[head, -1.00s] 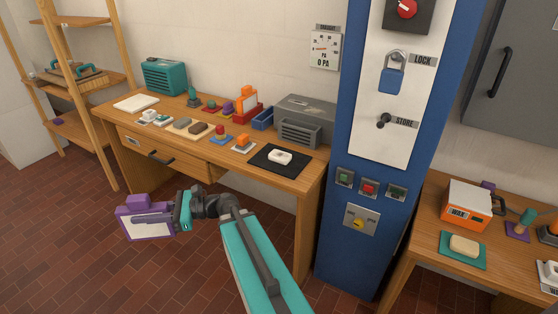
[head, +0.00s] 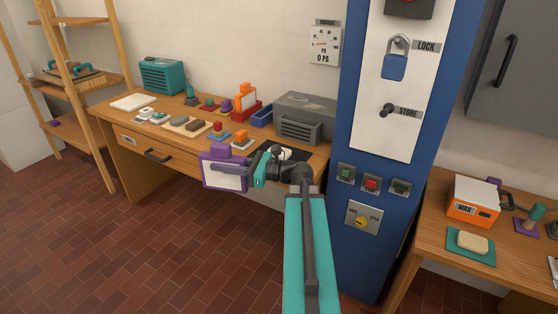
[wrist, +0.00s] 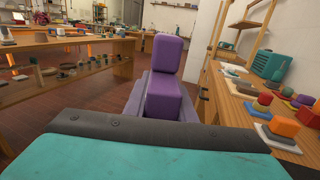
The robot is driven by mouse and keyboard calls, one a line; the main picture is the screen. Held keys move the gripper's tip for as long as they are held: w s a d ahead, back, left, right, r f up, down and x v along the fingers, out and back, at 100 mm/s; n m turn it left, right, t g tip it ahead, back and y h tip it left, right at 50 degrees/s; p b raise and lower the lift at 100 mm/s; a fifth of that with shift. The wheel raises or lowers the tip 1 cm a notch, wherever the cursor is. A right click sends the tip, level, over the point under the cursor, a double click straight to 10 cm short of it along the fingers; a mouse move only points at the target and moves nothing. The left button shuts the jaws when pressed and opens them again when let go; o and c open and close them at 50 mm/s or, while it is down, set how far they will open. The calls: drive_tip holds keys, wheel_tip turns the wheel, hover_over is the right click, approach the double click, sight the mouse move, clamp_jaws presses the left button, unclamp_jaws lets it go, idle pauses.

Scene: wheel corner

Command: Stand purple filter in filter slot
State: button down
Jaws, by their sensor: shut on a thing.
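The purple filter (head: 224,174) is a purple-framed panel with a pale face and a purple block on top. My gripper (head: 254,174) is shut on its right side and holds it roughly upright, in front of the wooden desk's front edge in the head view. In the wrist view the filter's purple block (wrist: 165,85) stands beyond my teal and dark gripper parts; the fingertips are hidden there. A red holder (head: 247,112) with an orange piece upright in it stands at the back of the desk. I cannot tell which thing is the filter slot.
The desk (head: 117,113) carries several small blocks, a blue bin (head: 262,117) and a grey machine (head: 302,118). A blue column (head: 360,262) stands right of my arm. A second table with an orange wax box (head: 472,202) is at right. The brick floor at left is clear.

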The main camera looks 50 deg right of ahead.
drive_tip(key=s+d+r+m+t+h+b, duration=0.1)
drive_tip(key=s+d+h+b, duration=0.1)
drive_tip(key=s+d, duration=0.4)
drive_tip(key=s+d+r+m+t+h+b, duration=0.1)
drive_tip(key=s+d+r+m+h+b, duration=0.1)
drive_tip(key=s+d, duration=0.5)
drive_tip(key=d+h, duration=0.1)
drive_tip(key=d, duration=0.4)
drive_tip(key=shift+s+r+m, duration=0.2)
drive_tip(key=shift+s+m, duration=0.1)
drive_tip(key=w+d, duration=0.2)
drive_tip(key=w, duration=0.5)
drive_tip(key=w+d+f, duration=0.1)
drive_tip(key=w+d, duration=0.2)
drive_tip(key=w, duration=0.5)
drive_tip(key=shift+w+f, duration=0.15)
drive_tip(key=shift+f, duration=0.1)
drive_tip(key=shift+f, duration=0.1)
drive_tip(key=shift+f, duration=1.65)
drive_tip(key=shift+f, duration=0.15)
